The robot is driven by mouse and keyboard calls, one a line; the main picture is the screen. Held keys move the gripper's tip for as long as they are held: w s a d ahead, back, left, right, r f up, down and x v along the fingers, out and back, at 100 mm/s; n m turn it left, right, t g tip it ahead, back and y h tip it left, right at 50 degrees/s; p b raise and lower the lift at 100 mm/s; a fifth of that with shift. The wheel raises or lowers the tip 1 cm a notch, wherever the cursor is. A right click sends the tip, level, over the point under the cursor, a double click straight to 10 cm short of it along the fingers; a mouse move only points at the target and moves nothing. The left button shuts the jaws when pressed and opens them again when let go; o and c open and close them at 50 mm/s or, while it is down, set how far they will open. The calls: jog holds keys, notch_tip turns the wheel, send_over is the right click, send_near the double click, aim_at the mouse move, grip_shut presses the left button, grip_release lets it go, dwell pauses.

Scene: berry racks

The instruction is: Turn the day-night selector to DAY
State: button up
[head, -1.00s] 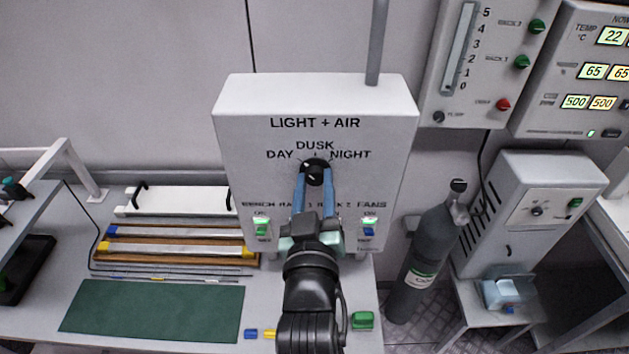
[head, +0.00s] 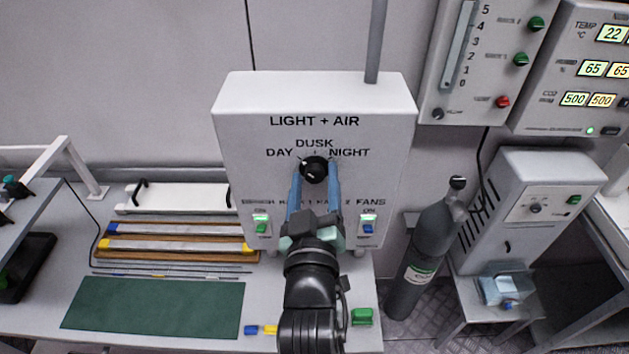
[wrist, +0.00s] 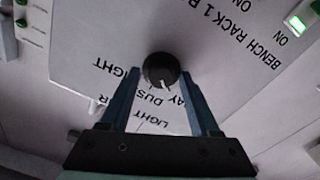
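The day-night selector (head: 314,169) is a round black knob on the front of the white LIGHT + AIR box (head: 238,105). DAY is printed at its upper left, DUSK above and NIGHT at its upper right. In the wrist view the knob (wrist: 160,70) shows a white mark that points between DUSK and DAY. My gripper (head: 314,182) is in front of the box, with its blue fingers (wrist: 160,82) apart on either side of the knob. A gap shows between knob and left finger in the wrist view; contact at the right finger is unclear.
My gripper partly hides the middle rack labels. A grey gas cylinder (head: 424,265) stands right of the box. A green mat (head: 150,308) lies on the bench at left.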

jog(key=shift+f, duration=0.1)
jog(key=shift+s, duration=0.2)
jog(key=shift+s+a+f+b, duration=0.1)
jog(key=shift+s+b, duration=1.1)
jog(key=shift+s, duration=1.95)
jog(key=shift+s+a+f+b, duration=0.1)
jog(key=shift+s+b, duration=1.05)
jog(key=shift+s, duration=1.95)
